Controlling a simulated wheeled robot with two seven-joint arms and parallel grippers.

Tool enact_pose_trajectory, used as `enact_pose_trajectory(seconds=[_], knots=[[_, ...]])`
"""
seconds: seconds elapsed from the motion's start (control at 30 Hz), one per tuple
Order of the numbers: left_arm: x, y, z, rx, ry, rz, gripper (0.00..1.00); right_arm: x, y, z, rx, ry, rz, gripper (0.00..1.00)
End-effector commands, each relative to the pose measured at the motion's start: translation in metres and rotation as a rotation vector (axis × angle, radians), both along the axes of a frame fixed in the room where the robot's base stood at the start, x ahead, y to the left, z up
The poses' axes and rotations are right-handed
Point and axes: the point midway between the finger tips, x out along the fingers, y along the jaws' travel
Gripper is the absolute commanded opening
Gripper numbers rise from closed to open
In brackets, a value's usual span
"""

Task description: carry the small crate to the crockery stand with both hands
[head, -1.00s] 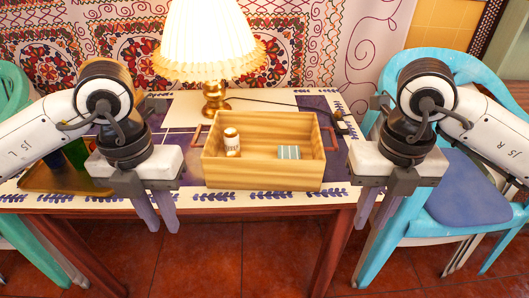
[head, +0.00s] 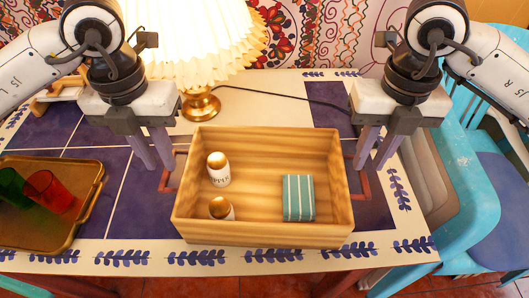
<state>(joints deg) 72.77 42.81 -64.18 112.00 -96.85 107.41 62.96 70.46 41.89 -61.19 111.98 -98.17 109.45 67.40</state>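The small crate (head: 262,232) is a light wooden open box on the table, with reddish handles at its left (head: 166,183) and right (head: 364,186) ends. It holds two white shakers with gold caps (head: 218,170) and a teal striped packet (head: 298,198). My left gripper (head: 160,166) is open, fingers pointing down beside the left handle. My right gripper (head: 371,166) is open, fingers pointing down by the right handle. Both look empty; I cannot tell whether the fingers straddle the handles. I cannot make out a crockery stand in view.
A brass lamp (head: 203,104) with a pleated shade (head: 200,45) stands behind the crate. A brown tray (head: 85,190) with a red cup (head: 48,190) and a green cup (head: 14,186) lies at left. A blue chair (head: 480,215) stands at right. The table's near edge is just before the crate.

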Motion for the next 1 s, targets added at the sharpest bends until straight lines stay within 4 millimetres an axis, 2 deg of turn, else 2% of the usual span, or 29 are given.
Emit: enact_pose_trajectory(seconds=[0.47, 0.67, 1.0], knots=[[0.000, 0.000, -0.003, 0.000, 0.001, 0.000, 0.20, 0.000, 0.000, -0.003, 0.000, 0.001, 0.000, 0.20], [-0.001, 0.000, -0.027, 0.001, 0.005, 0.000, 0.20, -0.001, -0.001, -0.027, -0.002, 0.004, 0.000, 0.20], [-0.001, 0.000, -0.084, 0.000, 0.003, -0.001, 0.20, -0.001, 0.000, -0.084, 0.000, 0.003, 0.000, 0.20]])
